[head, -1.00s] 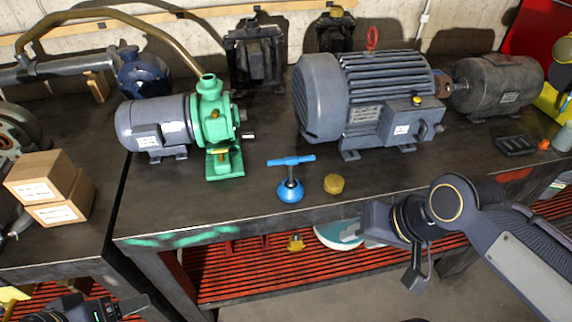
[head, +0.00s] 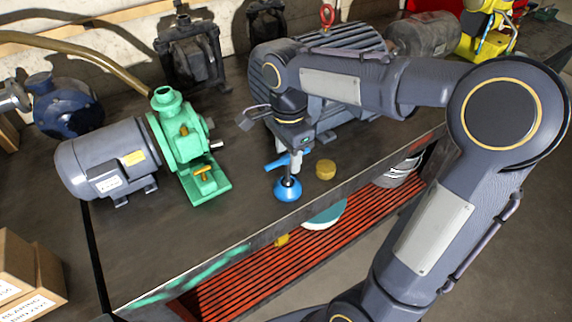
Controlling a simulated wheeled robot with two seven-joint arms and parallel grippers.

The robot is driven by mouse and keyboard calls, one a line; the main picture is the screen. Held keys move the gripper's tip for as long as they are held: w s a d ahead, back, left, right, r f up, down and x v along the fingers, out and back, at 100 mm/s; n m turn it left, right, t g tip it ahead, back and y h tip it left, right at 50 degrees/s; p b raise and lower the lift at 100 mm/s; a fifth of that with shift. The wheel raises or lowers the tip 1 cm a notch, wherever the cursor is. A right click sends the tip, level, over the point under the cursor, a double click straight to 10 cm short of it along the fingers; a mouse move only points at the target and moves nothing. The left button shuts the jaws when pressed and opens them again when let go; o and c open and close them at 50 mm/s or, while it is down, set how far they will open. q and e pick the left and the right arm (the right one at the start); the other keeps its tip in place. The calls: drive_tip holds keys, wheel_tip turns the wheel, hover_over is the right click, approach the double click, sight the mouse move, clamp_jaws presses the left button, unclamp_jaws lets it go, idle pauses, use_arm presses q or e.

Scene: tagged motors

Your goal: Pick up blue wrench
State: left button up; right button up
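The blue wrench (head: 287,187) stands upright on the dark workbench (head: 245,215). It has a round blue base, a dark stem and a blue T-shaped handle. My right gripper (head: 296,160) points down at the handle from above and covers its right part. The left end of the handle still shows. The fingertips are small and partly hidden, so I cannot tell whether they are closed on the handle. My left gripper is out of view.
A green pump with a grey motor (head: 107,165) stands left of the wrench. A large grey motor (head: 340,95) is behind my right arm. A small yellow-brown cap (head: 326,169) sits close to the wrench's right. Bare bench lies in front, above a red slatted shelf (head: 235,288).

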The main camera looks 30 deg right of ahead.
sight(287, 181)
drive_tip(key=shift+f, duration=1.95)
drive_tip(key=shift+w, duration=0.1)
clamp_jaws()
